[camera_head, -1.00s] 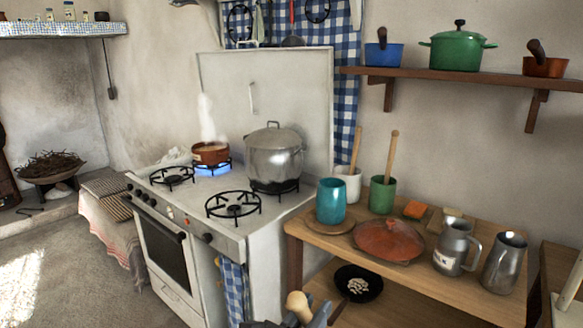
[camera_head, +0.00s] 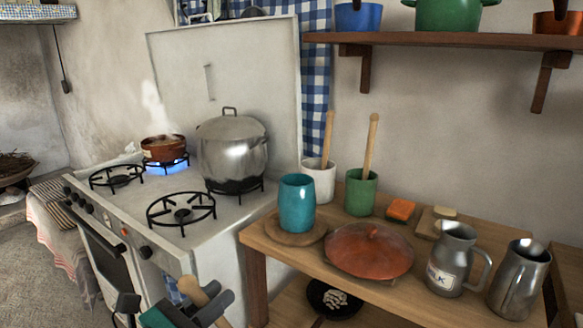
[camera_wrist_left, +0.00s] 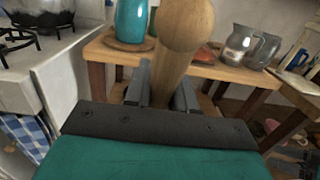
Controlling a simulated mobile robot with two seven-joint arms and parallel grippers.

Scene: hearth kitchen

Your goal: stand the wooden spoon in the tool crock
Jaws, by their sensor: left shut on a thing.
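My left gripper (camera_head: 208,303) is low in the head view, in front of the side table and beside the stove. It is shut on a pale wooden tool, the wooden spoon (camera_head: 191,289), whose rounded end sticks up. In the left wrist view, the spoon (camera_wrist_left: 184,35) rises between the fingers (camera_wrist_left: 162,92); its lower part is hidden. On the side table stand a teal crock (camera_head: 297,205), a white crock (camera_head: 319,181) and a green crock (camera_head: 361,193). The white and green ones each hold a wooden tool. I cannot tell which is the tool crock. My right gripper is out of view.
The side table (camera_head: 281,252) also bears a red-brown lid (camera_head: 369,250), an orange sponge (camera_head: 401,209) and two metal jugs (camera_head: 455,260). The stove stands left with a steel pot (camera_head: 232,152) and a steaming pan (camera_head: 162,148) over a blue flame. A shelf (camera_head: 450,41) hangs above.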

